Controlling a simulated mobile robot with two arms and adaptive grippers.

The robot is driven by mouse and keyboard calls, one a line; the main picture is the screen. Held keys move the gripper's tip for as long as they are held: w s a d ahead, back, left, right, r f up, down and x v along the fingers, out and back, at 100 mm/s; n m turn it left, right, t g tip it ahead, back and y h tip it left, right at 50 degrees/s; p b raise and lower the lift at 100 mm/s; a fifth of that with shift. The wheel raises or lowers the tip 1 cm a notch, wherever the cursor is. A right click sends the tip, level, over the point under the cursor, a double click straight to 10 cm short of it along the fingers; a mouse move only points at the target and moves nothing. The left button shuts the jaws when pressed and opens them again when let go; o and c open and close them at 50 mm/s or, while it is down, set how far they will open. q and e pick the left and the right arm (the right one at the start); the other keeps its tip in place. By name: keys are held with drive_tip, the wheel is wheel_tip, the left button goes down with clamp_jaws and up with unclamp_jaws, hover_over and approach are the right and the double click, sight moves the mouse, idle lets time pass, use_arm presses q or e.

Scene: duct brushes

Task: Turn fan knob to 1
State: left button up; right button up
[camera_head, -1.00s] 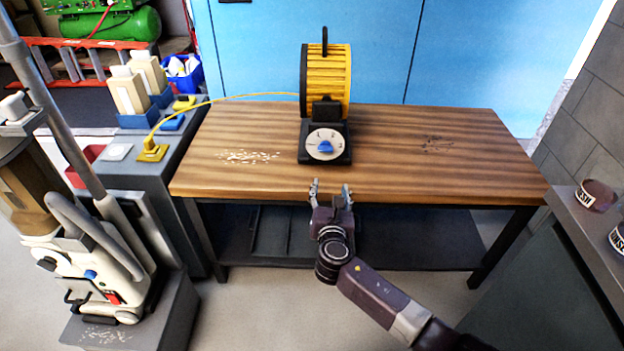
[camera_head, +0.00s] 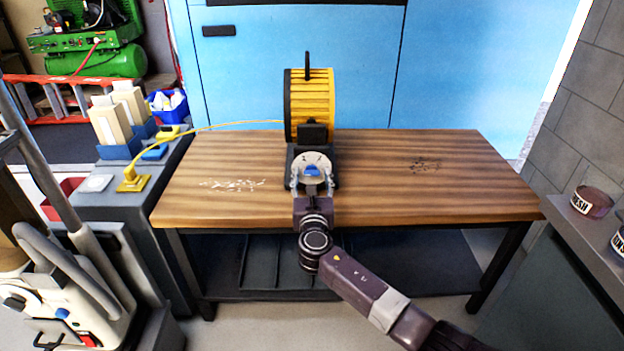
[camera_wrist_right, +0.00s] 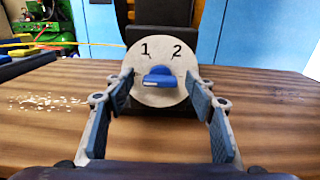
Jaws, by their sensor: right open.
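The blue fan knob (camera_head: 312,171) sits in the dial's middle. In the right wrist view the knob (camera_wrist_right: 160,78) lies roughly level, with a pale mark at its left end, pointing left and below the 1. My right gripper (camera_head: 312,187) is open and empty just in front of the dial, its fingers (camera_wrist_right: 165,100) on either side of the knob, apart from it. My left gripper is not in view.
A yellow cord (camera_head: 215,127) runs from the fan to a yellow plug (camera_head: 133,180) on the grey bench at left. Pale debris (camera_head: 232,184) lies left of the fan and dark debris (camera_head: 425,165) right. A can marked FRESH (camera_head: 592,201) stands at right.

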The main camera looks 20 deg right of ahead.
drive_tip(key=shift+c, duration=0.7)
drive_tip(key=c, duration=1)
drive_tip(key=shift+f+m, duration=0.1)
drive_tip(key=shift+m, duration=0.7)
drive_tip(key=m+b, duration=0.1)
drive_tip(key=m, duration=0.3)
drive_tip(key=m+b, duration=0.2)
drive_tip(key=m, duration=0.2)
drive_tip(key=shift+s+d+f+b, duration=0.1)
drive_tip(key=shift+d+f+b, duration=0.05)
drive_tip(key=shift+b, duration=0.15)
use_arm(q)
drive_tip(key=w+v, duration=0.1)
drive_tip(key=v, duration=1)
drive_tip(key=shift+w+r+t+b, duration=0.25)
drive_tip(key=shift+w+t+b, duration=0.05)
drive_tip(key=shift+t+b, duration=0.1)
use_arm(e)
drive_tip(key=shift+m, duration=1)
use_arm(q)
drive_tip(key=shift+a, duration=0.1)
